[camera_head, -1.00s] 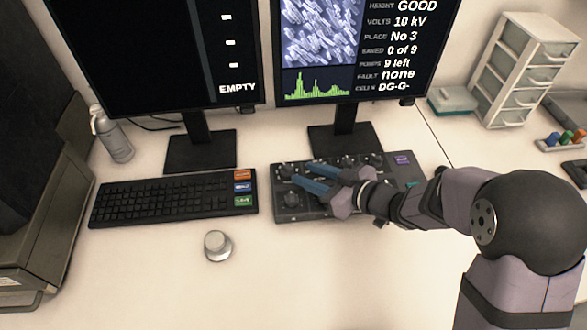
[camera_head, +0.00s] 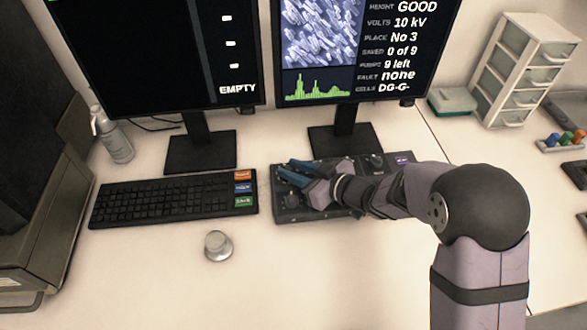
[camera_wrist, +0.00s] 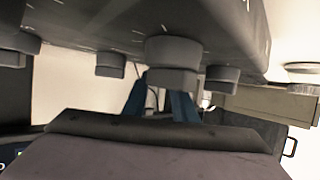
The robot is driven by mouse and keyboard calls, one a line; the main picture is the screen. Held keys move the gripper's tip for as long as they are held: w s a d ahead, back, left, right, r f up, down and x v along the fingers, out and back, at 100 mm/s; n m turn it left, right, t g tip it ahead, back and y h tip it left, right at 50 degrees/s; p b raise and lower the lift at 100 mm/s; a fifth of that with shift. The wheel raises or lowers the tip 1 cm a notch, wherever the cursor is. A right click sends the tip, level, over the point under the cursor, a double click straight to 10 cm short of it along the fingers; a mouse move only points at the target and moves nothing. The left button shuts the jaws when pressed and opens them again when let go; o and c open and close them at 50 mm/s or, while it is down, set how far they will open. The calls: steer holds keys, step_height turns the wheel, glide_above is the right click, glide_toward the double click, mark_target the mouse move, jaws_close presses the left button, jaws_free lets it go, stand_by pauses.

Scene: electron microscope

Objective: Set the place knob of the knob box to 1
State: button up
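The dark knob box (camera_head: 345,213) lies on the desk below the right monitor, partly covered by my arm. My gripper (camera_head: 286,166) is over its back left part, two blue fingers apart with a gap between them. In the wrist view the box (camera_wrist: 215,22) fills the top, with several round grey knobs. A large knob (camera_wrist: 172,55) stands in front of my fingers (camera_wrist: 160,105) and hides their tips; I cannot tell whether they touch it. Which knob is the place knob is not readable. The right monitor (camera_head: 358,50) reads "PLACE No 3".
A keyboard (camera_head: 165,198) with coloured keys lies left of the box. A loose round grey knob (camera_head: 218,245) sits in front of it. The left monitor (camera_head: 150,55) reads "EMPTY". A drawer unit (camera_head: 520,70) stands at the right.

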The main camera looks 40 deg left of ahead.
steer(key=shift+w+r+n+g+p, duration=0.2)
steer(key=shift+n+g+p, duration=0.25)
steer(key=shift+p, duration=0.55)
steer(key=shift+n+g+p, duration=0.25)
steer(key=shift+g+p, duration=0.1)
steer(key=shift+f, duration=0.15)
steer(key=o, duration=0.8)
steer(key=shift+c, duration=0.2)
steer(key=shift+b+v, duration=0.3)
steer(key=shift+v, duration=3.35)
